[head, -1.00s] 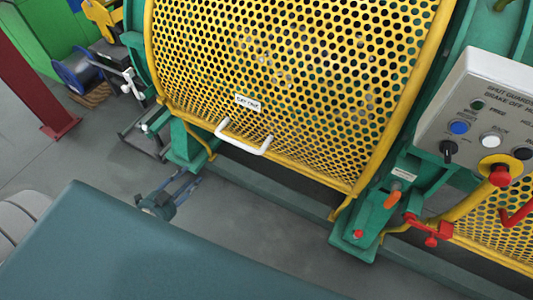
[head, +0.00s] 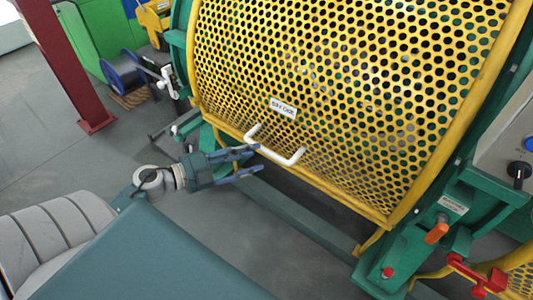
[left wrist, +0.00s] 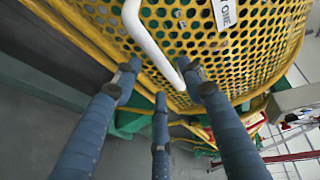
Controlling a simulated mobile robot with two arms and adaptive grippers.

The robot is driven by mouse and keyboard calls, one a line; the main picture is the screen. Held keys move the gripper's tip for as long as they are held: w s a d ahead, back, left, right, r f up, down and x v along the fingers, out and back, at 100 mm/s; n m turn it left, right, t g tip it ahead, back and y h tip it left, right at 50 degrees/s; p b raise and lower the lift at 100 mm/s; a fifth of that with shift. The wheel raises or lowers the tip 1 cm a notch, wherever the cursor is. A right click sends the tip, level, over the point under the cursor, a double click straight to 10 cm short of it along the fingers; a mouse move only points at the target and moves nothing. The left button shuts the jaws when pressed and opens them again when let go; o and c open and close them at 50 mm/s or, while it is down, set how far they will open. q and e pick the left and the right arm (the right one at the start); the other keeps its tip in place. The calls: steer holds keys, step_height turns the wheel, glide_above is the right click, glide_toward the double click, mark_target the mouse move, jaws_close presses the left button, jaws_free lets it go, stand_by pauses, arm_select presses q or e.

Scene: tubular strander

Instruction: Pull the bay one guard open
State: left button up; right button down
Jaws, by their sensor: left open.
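The bay one guard (head: 345,80) is a curved yellow perforated panel with a yellow frame, lowered over the green machine. Its white label (head: 283,108) sits above a white U-shaped handle (head: 276,152) near the lower edge. My left gripper (head: 253,162) is open at the left end of the handle, its blue-grey fingers pointing right towards it. In the left wrist view, the handle (left wrist: 152,42) runs between the spread fingertips (left wrist: 158,88); I cannot tell whether any finger touches it. My right gripper is out of view.
A red post (head: 62,65) and blue spool (head: 122,72) are at the left.

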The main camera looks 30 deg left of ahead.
mark_target(266, 153)
arm_select(q)
steer(key=x, duration=0.5)
steer(key=shift+w+d, duration=0.2)
steer(key=shift+w, duration=0.05)
jaws_close()
